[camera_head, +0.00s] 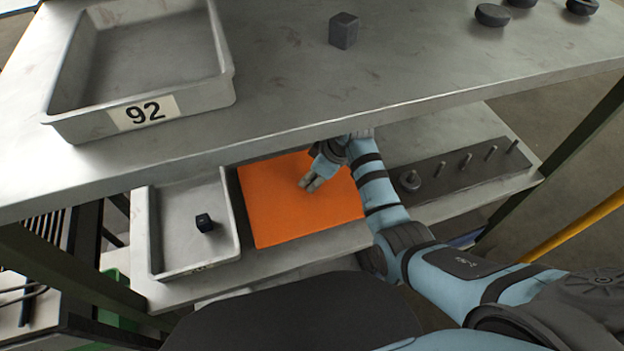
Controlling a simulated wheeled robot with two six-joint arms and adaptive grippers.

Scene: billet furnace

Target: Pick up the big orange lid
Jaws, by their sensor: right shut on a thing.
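The big orange lid (285,215) is a flat orange slab on the lower shelf, right of a small grey tray. Its back edge is hidden under the upper shelf's front edge. My right gripper (308,187) reaches in from the right, under the upper shelf, over the right half of the lid. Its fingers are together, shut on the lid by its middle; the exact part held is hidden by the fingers. I cannot tell whether the lid is clear of the shelf. My left gripper is not in view.
The upper shelf (270,110) overhangs the lid. On it are a grey tray (180,100) marked 92, a dark block (343,31) and several dark round pieces (492,15). A pegged plate (465,172) lies right of my arm.

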